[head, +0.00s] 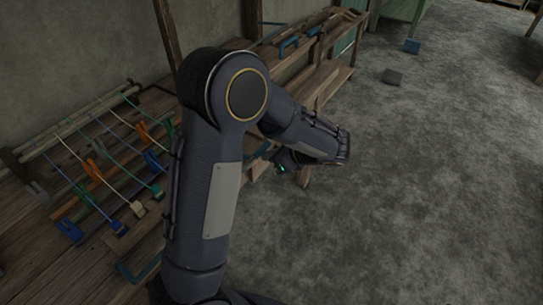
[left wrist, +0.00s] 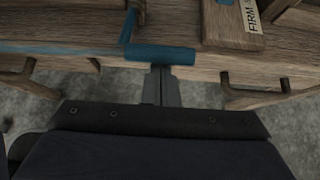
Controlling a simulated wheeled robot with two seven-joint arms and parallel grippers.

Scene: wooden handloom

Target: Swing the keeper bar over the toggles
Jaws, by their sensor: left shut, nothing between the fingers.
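A blue bar (left wrist: 60,49) runs in from the left along the wooden edge in the left wrist view and ends in a thick blue crosspiece (left wrist: 160,55). I take it for the keeper bar. My left gripper (left wrist: 161,72) is shut and empty, its tips right at the crosspiece; I cannot tell whether they touch. In the head view my arm covers much of the loom, and the gripper (head: 286,163) shows only partly beyond it. Coloured clips, perhaps the toggles, sit on cords at left: orange (head: 92,170), blue (head: 69,229) and green (head: 157,191). My right gripper is not in view.
A wooden block with a "FIRM" label (left wrist: 250,17) sits on the wooden frame, right of the crosspiece. Wooden pegs (left wrist: 255,98) stick out below the edge.

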